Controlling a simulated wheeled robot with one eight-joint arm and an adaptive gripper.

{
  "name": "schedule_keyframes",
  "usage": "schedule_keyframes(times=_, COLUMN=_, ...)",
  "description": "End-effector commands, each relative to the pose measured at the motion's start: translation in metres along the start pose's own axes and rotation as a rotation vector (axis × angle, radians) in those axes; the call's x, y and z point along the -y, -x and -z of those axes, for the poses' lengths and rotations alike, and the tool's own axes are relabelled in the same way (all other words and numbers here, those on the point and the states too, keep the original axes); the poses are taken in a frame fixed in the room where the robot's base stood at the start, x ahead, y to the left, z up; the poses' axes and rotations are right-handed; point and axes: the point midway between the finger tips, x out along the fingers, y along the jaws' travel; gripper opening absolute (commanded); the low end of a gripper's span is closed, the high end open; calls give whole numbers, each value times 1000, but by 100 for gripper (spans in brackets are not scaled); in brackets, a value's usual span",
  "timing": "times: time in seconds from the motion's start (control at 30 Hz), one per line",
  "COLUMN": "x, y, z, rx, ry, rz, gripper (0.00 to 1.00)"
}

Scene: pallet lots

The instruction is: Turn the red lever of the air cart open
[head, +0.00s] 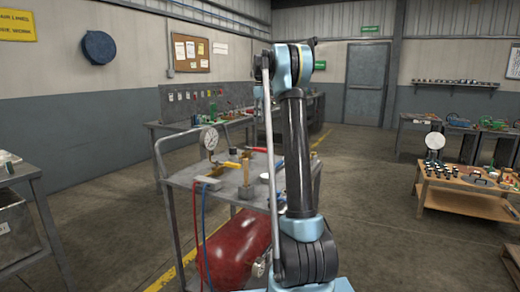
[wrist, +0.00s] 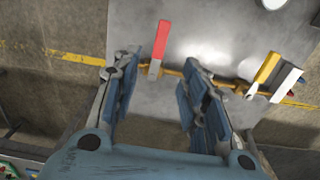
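The air cart's grey top (head: 222,182) stands in front of me in the head view, with a red tank (head: 235,250) below. In the wrist view a red lever (wrist: 161,42) stands up from a brass pipe on the cart's top (wrist: 215,35). A yellow lever (wrist: 265,70) sits farther right on this pipe. My gripper (wrist: 158,66) is open, its two fingers apart, one on each side of the red lever's lower end; I see no finger touching it. In the head view my arm hides part of the cart, and the gripper cannot be made out.
A pressure gauge (head: 209,138) and a brass fitting stand on the cart, with red and blue hoses hanging from it. A workbench (head: 165,126) stands behind. A low wooden table (head: 462,195) with small parts is at right. Floor right of the cart is free.

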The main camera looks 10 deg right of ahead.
Motion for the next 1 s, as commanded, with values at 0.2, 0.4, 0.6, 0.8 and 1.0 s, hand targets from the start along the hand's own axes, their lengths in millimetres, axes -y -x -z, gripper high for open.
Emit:
schedule_keyframes(times=0.2, x=3, y=-36, z=4, rx=0, ry=5, rz=0, gripper=40)
schedule_keyframes(times=0.4, x=5, y=-72, z=5, rx=0, ry=6, rz=0, gripper=40)
schedule_keyframes(times=0.6, x=5, y=-107, z=5, rx=0, ry=6, rz=0, gripper=40)
schedule_keyframes(times=0.8, x=5, y=-138, z=5, rx=0, ry=6, rz=0, gripper=40)
schedule_keyframes(times=1.0, x=5, y=-156, z=5, rx=0, ry=6, rz=0, gripper=40)
